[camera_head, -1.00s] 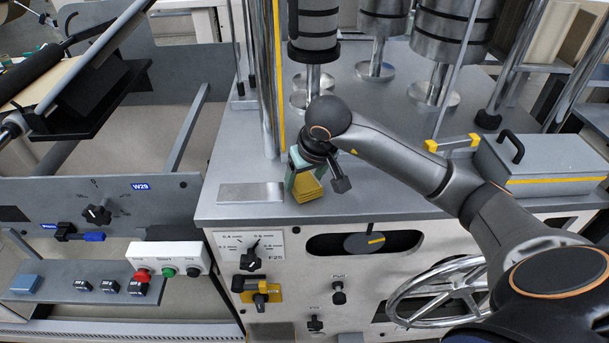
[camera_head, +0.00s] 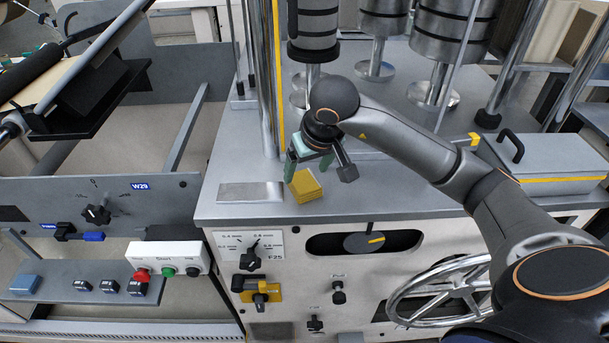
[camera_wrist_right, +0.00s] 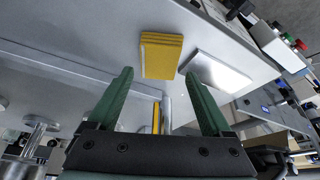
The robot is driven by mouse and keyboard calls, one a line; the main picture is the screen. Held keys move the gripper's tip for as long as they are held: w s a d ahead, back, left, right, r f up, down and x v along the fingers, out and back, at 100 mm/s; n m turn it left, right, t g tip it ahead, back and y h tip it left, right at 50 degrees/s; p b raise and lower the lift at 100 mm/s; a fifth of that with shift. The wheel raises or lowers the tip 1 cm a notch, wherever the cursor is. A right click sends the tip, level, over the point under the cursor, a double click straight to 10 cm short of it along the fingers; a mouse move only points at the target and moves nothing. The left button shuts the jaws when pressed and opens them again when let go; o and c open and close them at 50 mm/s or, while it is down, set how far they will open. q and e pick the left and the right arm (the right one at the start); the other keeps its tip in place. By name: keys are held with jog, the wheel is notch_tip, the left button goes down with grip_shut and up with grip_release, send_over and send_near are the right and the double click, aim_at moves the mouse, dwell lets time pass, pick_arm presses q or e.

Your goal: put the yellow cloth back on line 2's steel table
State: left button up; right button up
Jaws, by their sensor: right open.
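The yellow cloth (camera_head: 305,186), a folded stack, lies on the grey steel table top (camera_head: 400,198) near its front edge. It also shows in the right wrist view (camera_wrist_right: 161,56), beyond the fingertips. My right gripper (camera_head: 308,170) has green fingers and is open and empty, just above and behind the cloth and apart from it. In the right wrist view the open fingers (camera_wrist_right: 163,80) have nothing between them but the table and posts behind. My left gripper is not in view.
A flat metal plate (camera_head: 251,192) lies just left of the cloth. A chrome post (camera_head: 267,90) and metal rollers (camera_head: 314,30) stand behind. A grey box with a black handle (camera_head: 540,160) sits at the right. Control knobs (camera_head: 251,260) line the front panel below.

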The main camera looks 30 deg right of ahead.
jog(key=v, duration=0.8)
dwell(0.4)
